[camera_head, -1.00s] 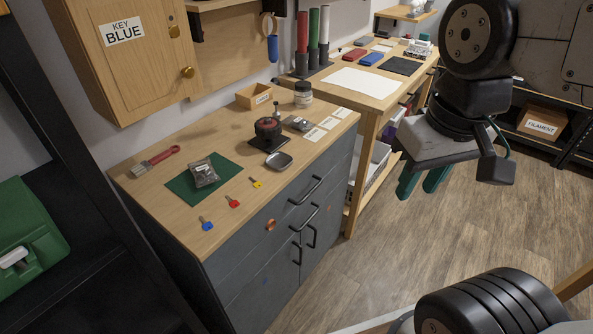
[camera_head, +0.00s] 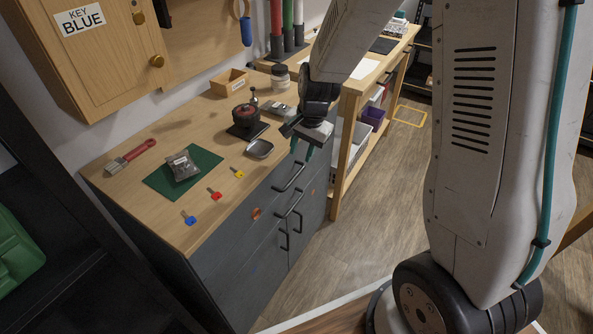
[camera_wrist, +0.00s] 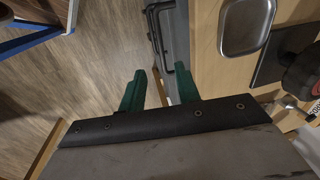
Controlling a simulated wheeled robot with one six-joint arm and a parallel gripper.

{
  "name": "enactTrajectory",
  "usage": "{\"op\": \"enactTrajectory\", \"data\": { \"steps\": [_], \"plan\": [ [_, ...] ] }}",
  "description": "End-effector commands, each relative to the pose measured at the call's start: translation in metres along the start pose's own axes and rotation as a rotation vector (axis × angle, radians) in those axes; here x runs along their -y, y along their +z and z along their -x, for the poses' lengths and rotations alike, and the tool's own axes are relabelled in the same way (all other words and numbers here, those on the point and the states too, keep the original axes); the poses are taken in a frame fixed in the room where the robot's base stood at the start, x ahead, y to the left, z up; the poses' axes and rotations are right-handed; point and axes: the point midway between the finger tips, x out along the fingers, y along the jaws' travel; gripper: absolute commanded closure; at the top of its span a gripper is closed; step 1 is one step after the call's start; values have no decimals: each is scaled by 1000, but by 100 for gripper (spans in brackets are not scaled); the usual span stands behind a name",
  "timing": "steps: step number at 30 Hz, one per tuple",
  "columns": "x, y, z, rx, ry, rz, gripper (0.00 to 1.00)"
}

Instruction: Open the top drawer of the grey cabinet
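The grey cabinet (camera_head: 228,262) has a wooden top and stands left of centre in the head view. Its top drawer appears shut, with a black bar handle (camera_head: 289,178) near the upper edge of the front. Another bar handle (camera_head: 288,206) sits below it. My gripper (camera_head: 302,153) is just above and beyond the top handle, by the cabinet's front edge, pointing down. In the wrist view its green fingers (camera_wrist: 160,78) are apart with nothing between them.
On the cabinet top are a metal tray (camera_head: 259,149), a black-and-red round device (camera_head: 245,118), a green mat (camera_head: 183,172) and blue, red and yellow keys (camera_head: 214,193). A wooden workbench (camera_head: 350,103) stands beyond. The floor (camera_head: 375,200) before the cabinet is clear.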

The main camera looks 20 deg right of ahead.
Motion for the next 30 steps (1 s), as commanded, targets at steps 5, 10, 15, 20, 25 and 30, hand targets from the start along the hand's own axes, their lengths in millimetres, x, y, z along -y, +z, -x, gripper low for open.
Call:
{"op": "enactTrajectory", "data": {
  "steps": [5, 10, 15, 20, 25, 30],
  "plan": [
    [2, -6, -24, -2, 3, -47, 67],
    [1, -6, -46, -2, 4, -50, 67],
    [1, -6, -74, -1, 5, -50, 67],
    [1, -6, -92, -2, 3, -48, 67],
    [2, -6, -98, -4, 2, -48, 67],
    [2, -6, -98, -4, 1, -48, 67]
  ]
}}
